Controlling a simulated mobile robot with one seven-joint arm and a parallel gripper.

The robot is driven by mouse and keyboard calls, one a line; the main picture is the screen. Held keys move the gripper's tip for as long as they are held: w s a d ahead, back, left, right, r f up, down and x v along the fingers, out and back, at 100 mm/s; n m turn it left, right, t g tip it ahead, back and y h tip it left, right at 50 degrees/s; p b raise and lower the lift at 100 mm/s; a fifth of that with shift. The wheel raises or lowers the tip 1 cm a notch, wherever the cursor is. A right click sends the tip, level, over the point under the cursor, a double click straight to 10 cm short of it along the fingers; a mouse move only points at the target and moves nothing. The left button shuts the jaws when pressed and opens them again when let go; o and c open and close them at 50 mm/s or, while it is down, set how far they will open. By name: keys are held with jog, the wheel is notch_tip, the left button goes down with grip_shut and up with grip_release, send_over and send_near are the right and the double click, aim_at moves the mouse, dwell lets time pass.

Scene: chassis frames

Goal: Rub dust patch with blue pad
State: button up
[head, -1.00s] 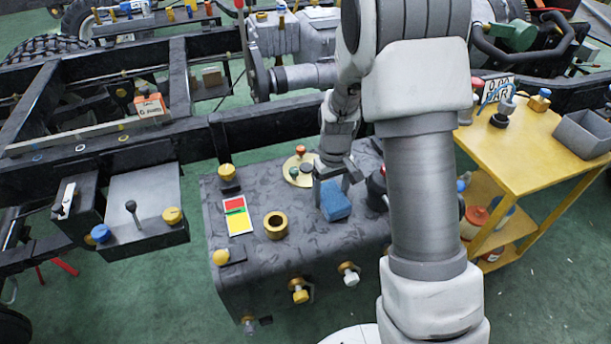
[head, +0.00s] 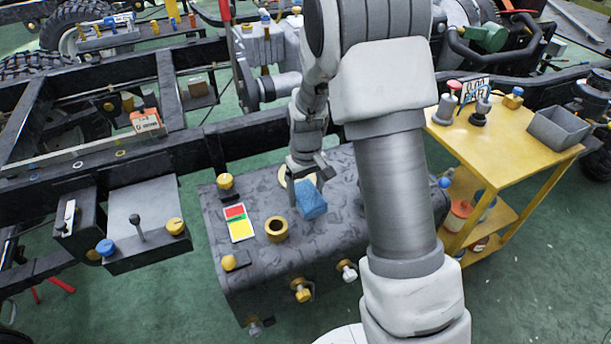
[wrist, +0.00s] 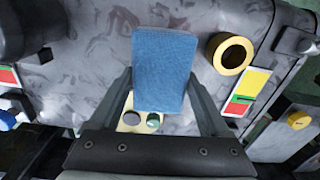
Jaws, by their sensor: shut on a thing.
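My gripper (head: 305,180) is shut on the blue pad (head: 312,201), above the top of the grey tank (head: 240,200). In the wrist view, the pad (wrist: 165,62) sticks out between the two dark fingers. The pad looks tilted in the head view; I cannot tell whether it touches the tank. The tank top has pale, mottled smears (wrist: 95,65) around the pad. I cannot make out a separate dust patch with a clear edge. The pad and my arm hide part of the surface.
A brass ring (head: 277,229) and a red-and-yellow card (head: 238,222) lie left of the pad. Yellow knobs (head: 225,181) stand at the tank's left end. A yellow cart (head: 500,150) stands at the right.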

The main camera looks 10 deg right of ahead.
jog(key=shift+r+p, duration=1.3)
jog(key=shift+r, duration=0.7)
